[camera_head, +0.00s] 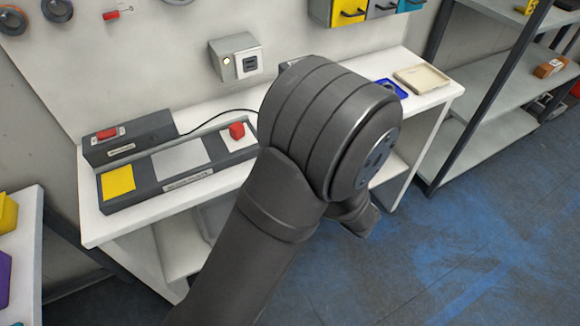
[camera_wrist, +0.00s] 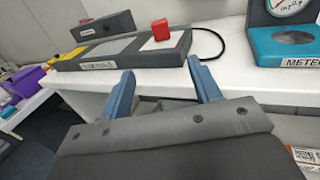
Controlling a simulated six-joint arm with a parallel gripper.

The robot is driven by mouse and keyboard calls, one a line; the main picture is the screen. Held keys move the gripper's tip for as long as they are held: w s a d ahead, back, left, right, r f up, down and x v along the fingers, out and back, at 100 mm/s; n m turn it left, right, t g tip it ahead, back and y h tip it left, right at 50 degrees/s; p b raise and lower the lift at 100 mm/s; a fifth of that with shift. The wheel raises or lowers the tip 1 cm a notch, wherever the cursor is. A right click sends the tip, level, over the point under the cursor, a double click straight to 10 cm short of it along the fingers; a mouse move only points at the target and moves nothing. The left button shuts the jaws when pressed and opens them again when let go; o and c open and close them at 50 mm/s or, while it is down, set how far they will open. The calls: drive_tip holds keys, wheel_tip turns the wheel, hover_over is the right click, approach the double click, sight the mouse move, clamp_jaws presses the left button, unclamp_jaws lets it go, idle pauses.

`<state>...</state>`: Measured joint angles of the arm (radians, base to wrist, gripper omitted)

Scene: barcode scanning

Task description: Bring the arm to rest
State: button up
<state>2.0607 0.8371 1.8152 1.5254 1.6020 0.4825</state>
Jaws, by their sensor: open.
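My gripper (camera_wrist: 163,92) shows in the wrist view with its two blue fingers wide apart and nothing between them. The fingers point toward the front edge of the white bench (camera_wrist: 150,83), apart from the barcode station (camera_wrist: 110,50). In the head view my dark grey arm rises across the middle and hides part of the bench. My gripper itself is hidden there behind the arm. The barcode station (camera_head: 182,165) stands on the left part of the bench (camera_head: 110,231), with a yellow pad, a grey plate and a red block (camera_head: 237,131).
A teal meter (camera_wrist: 285,44) stands at the right in the wrist view. A blue tray (camera_head: 388,90) and a beige tray (camera_head: 423,79) lie at the bench's right end. A grey shelf rack (camera_head: 484,112) stands right. The blue floor (camera_head: 460,240) before the bench is clear.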

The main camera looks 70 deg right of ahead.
sight(241, 134)
drive_tip(key=shift+s+a, duration=0.1)
drive_tip(key=shift+s, duration=0.15)
idle(0.3)
drive_tip(key=x, duration=1.6)
drive_tip(key=shift+w+f, duration=0.2)
drive_tip(key=shift+w, duration=0.15)
drive_tip(key=v, duration=1.6)
drive_tip(key=shift+s+r, duration=0.2)
drive_tip(key=shift+s, duration=0.1)
drive_tip(key=shift+f+x, duration=0.2)
drive_tip(key=shift+x, duration=8.15)
drive_tip(key=shift+s, duration=0.15)
